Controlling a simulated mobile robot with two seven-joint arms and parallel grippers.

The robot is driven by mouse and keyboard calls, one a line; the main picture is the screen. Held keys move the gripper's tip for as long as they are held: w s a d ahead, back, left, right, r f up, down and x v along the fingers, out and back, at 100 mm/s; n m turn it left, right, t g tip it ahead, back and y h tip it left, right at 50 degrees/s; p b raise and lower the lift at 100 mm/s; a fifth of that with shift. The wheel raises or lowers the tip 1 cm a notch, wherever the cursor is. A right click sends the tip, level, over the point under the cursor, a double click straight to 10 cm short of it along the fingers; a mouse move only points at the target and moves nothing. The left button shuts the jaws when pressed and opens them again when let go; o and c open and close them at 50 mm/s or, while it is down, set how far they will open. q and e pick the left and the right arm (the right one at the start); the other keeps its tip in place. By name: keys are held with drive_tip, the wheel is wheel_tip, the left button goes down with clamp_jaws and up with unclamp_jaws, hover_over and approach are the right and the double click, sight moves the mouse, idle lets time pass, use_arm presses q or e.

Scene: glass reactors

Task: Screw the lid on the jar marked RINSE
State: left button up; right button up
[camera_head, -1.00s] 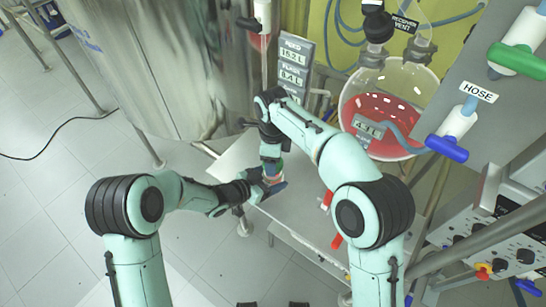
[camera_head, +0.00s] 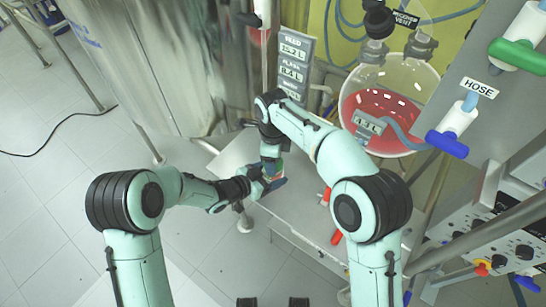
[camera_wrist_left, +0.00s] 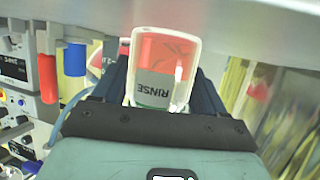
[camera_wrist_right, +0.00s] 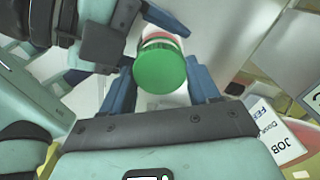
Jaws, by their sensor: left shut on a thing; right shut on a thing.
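The jar marked RINSE (camera_wrist_left: 165,58) shows in the left wrist view, with red contents and its label upside down in the picture. My left gripper (camera_head: 265,186) is shut on it and holds it over the steel table (camera_head: 300,212). The green lid (camera_wrist_right: 160,70) shows from above in the right wrist view, in line with the jar's end. My right gripper (camera_wrist_right: 162,88) is shut on the lid, a blue finger on either side. In the head view the grippers meet closely and cover most of both.
A round glass vessel (camera_head: 408,82) with red liquid hangs behind the table. A large steel tank (camera_head: 165,60) stands at the back left. A panel with valves, including a blue handle (camera_head: 447,144), is at the right. Open floor (camera_head: 60,215) lies at the left.

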drive_tip(key=shift+f, duration=0.6)
use_arm(q)
clamp_jaws()
use_arm(e)
drive_tip(key=o, duration=1)
drive_tip(key=shift+r, duration=2.3)
drive_tip(key=shift+c, duration=0.4)
